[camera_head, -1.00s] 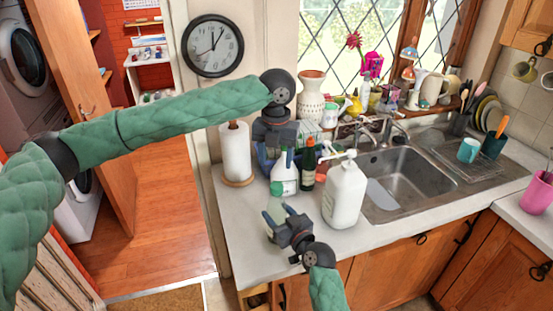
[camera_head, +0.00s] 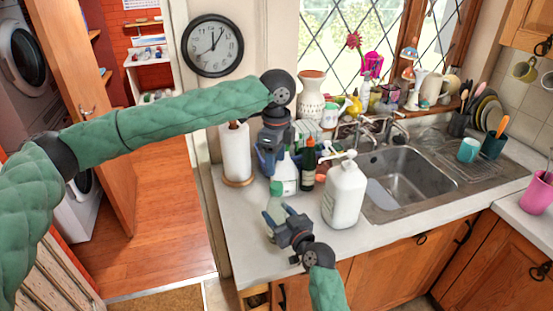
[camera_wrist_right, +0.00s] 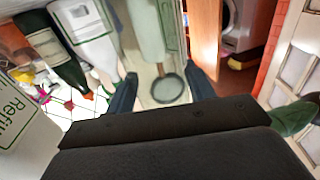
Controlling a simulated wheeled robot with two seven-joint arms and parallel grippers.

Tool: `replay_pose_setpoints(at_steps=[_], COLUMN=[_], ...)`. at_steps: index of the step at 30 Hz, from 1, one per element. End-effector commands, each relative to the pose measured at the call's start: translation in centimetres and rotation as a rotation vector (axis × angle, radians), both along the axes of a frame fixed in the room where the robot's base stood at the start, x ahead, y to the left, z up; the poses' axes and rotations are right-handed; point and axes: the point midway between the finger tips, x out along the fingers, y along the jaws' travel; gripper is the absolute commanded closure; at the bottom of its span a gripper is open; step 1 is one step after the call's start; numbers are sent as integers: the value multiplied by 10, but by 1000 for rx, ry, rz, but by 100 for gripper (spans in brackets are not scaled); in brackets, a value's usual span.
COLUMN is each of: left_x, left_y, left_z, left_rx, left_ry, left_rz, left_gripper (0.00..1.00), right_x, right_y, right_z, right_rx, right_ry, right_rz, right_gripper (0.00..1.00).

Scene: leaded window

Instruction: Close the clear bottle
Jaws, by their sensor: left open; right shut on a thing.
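My right gripper (camera_head: 278,214) is low over the front left of the counter, its fingers closed around a pale, see-through bottle.
A large white pump bottle (camera_head: 344,195) stands close right of my right gripper. A white bottle (camera_head: 288,178), a dark bottle (camera_head: 308,165) and a paper towel roll (camera_head: 236,152) stand behind. The sink (camera_head: 405,175) is to the right. The counter's front left (camera_head: 240,245) is clear.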

Motion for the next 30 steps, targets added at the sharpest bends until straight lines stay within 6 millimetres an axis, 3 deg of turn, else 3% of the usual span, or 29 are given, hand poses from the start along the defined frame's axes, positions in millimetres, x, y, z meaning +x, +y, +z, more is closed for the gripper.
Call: replay_pose_setpoints(at_steps=[30], left_x=[-2], left_y=[-1], left_z=[0], left_rx=[-9], left_ry=[7], left_rz=[1452], left_gripper=[47], right_x=[0], right_y=[0], right_z=[0], right_rx=[0], right_ry=[0], right_rz=[0], right_gripper=[100])
